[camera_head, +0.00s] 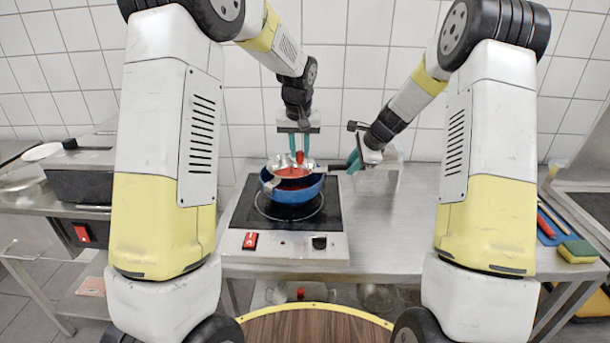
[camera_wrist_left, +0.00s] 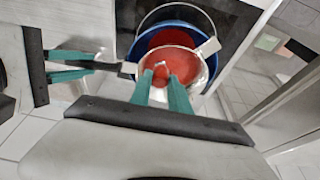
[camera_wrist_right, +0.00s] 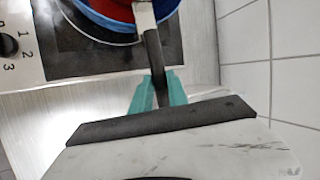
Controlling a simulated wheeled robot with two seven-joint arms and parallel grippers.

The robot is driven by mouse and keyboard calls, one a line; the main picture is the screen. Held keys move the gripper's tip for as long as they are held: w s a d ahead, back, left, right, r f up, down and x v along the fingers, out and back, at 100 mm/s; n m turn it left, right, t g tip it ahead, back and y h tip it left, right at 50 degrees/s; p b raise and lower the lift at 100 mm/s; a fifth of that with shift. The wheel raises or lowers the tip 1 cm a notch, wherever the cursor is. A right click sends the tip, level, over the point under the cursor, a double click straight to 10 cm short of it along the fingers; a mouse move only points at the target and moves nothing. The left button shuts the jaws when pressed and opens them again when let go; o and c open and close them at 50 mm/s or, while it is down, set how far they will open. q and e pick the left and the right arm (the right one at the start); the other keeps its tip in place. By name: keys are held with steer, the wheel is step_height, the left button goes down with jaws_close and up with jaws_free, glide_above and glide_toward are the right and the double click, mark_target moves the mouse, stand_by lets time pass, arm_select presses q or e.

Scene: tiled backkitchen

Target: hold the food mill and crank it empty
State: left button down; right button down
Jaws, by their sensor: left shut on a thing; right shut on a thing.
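The silver food mill (camera_head: 275,164) sits over a blue pot (camera_head: 292,195) on the hob. Red food (camera_wrist_left: 184,64) shows in the mill's bowl in the left wrist view. My left gripper (camera_head: 300,153) points down from above and is shut on the mill's red crank knob (camera_head: 300,157). My right gripper (camera_head: 355,161) is shut on the mill's black handle (camera_wrist_right: 153,48), to the right of the bowl. The left fingers hide part of the bowl's inside, and the amount of food in the pot cannot be told.
The hob (camera_head: 245,215) has a red switch (camera_head: 250,241) and a dark knob (camera_head: 319,242) at its front. A clear container (camera_head: 385,172) stands behind my right gripper. A sponge (camera_head: 578,251) lies at the far right.

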arm_select(q)
steer(key=shift+s+a+r, duration=0.15)
steer(key=shift+s+a, duration=0.1)
steer(key=shift+a, duration=0.3)
steer(key=shift+a, duration=0.1)
steer(key=shift+s+a, duration=0.15)
steer(key=shift+a, duration=1.25)
steer(key=a, duration=0.1)
steer(key=w+a, duration=0.1)
steer(key=shift+w+a, duration=0.15)
steer(key=shift+a, duration=0.15)
steer(key=shift+w, duration=0.1)
